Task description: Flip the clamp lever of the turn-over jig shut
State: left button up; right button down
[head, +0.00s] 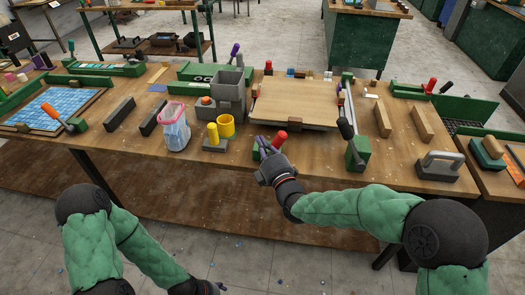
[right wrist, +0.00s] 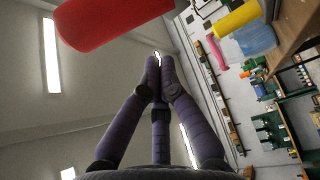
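My left gripper (head: 218,287) is low at the bottom edge, mostly cut off.
Wooden bars (head: 421,122) and a grey-handled block (head: 438,166) lie to the right.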

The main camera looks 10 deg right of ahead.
pick_arm(q)
jog(key=shift+p+v, duration=0.9)
jog(key=shift+p, duration=0.15)
pick_arm(e)
jog(key=f+v, duration=0.1)
jog(key=v, duration=0.9)
jog(key=shift+a, duration=0.35)
pick_arm(q)
jog(key=shift+d, duration=0.15)
pick_arm(e)
jog(key=s+f+m+g+h, duration=0.25)
jog(key=f+m+g, duration=0.75)
jog(key=f, duration=1.3)
jog(key=s+a+f+m+g+y, duration=0.1)
jog(key=s+f+m+g, duration=0.7)
jog(key=s+f, duration=0.8)
jog(key=s+m, duration=0.2)
jog(key=m, duration=0.1)
jog(key=shift+a, duration=0.35)
jog(key=shift+f, duration=0.1)
